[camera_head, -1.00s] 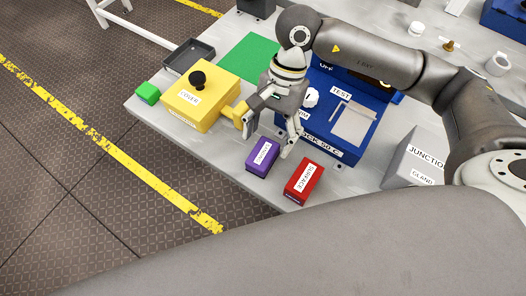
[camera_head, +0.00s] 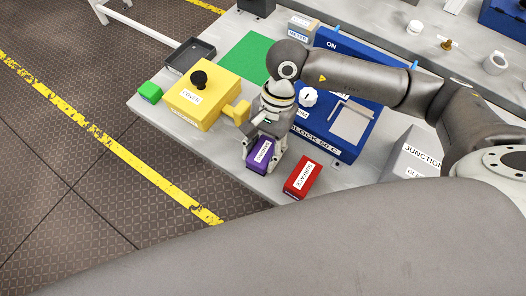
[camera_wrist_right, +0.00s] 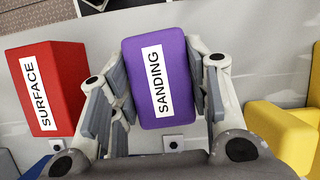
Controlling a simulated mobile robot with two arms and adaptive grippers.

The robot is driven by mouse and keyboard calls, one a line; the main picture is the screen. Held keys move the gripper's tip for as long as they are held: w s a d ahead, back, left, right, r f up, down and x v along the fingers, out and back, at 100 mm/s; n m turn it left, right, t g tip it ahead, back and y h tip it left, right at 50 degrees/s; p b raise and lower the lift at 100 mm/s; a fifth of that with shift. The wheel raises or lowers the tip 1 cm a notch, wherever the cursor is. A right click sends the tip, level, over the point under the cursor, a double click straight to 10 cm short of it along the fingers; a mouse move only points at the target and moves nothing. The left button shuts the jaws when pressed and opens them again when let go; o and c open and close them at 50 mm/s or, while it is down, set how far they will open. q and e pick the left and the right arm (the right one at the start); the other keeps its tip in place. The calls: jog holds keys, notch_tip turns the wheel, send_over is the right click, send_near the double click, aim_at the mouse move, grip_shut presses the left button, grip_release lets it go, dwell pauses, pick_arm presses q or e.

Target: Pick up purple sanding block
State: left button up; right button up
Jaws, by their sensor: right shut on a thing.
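The purple sanding block (camera_head: 260,153) stands near the front edge of the grey table, and its white label reads SANDING in the right wrist view (camera_wrist_right: 176,52). My right gripper (camera_head: 265,146) is lowered over it from above. In the right wrist view the gripper's fingers (camera_wrist_right: 160,90) lie along both long sides of the block and are shut on it. The block appears to be at table level; I cannot tell whether it is clear of the surface. My left gripper is not in view.
A red block labelled SURFACE (camera_head: 302,178) stands close to the right. A yellow box with a black knob (camera_head: 195,108) and yellow handle (camera_head: 237,112) is to the left. A blue unit (camera_head: 335,146) stands behind. The table (camera_head: 205,150) is bare at the front left.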

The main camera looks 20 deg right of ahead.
jog(key=shift+c, duration=0.4)
jog(key=shift+r, duration=0.15)
jog(key=shift+r, duration=0.25)
notch_tip(320, 180, up, 2)
jog(key=shift+r, duration=0.1)
jog(key=s+d+r, duration=0.1)
jog(key=s+r, duration=0.1)
jog(key=s+d+r+p, duration=0.1)
jog(key=s+r, duration=0.2)
jog(key=s+d+r+p, duration=0.1)
jog(key=s+r, duration=0.1)
jog(key=s, duration=0.1)
jog(key=shift+d+r, duration=0.3)
jog(key=s+r+p, duration=0.1)
jog(key=p, duration=0.2)
jog(key=s+d+p, duration=0.1)
jog(key=s+p, duration=0.1)
jog(key=p, duration=0.2)
jog(key=s+d+r+p, duration=0.1)
jog(key=s+p, duration=0.1)
jog(key=p, duration=0.1)
jog(key=shift+r, duration=0.3)
